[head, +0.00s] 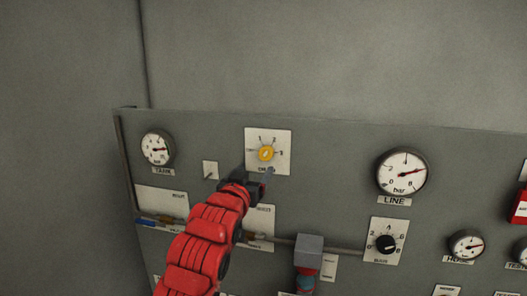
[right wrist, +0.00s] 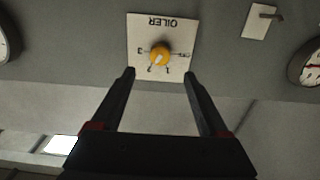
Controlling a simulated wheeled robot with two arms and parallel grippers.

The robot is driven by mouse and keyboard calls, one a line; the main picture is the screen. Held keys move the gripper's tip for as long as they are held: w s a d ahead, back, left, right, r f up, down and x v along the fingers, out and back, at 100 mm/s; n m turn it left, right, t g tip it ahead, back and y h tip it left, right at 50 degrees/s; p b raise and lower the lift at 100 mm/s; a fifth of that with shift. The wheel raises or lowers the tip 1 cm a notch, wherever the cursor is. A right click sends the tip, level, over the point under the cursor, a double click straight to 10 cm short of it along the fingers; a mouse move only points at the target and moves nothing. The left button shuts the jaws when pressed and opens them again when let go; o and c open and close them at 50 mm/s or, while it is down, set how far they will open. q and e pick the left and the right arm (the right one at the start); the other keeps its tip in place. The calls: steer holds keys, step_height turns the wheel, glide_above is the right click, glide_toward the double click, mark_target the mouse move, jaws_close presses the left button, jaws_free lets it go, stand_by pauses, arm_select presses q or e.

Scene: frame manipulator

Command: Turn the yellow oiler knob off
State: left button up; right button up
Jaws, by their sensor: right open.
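The yellow oiler knob (head: 266,153) is on a white label plate (head: 284,138) on the grey panel, marked OFF, 1, 2 and 3. In the right wrist view, which is upside down, the knob (right wrist: 160,55) shows a pale pointer line that seems to aim near the 2. My right gripper (head: 266,177) is just below the knob in the head view. In the right wrist view its two fingers (right wrist: 159,73) are spread wide, empty, with the knob beyond and between the tips, apparently not touched. My left gripper is not in view.
A line gauge (head: 401,173) and a black knob (head: 386,244) are to the right. A pipe with a grey block (head: 309,249) runs lower down.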

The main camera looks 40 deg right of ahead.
mark_target(265, 156)
steer(key=p+x, duration=0.3)
steer(key=x, duration=0.5)
steer(key=shift+w+d, duration=0.25)
steer(key=shift+d, duration=0.05)
steer(key=shift+w+d+p, duration=0.2)
steer(key=shift+w+p, duration=0.1)
jaws_close()
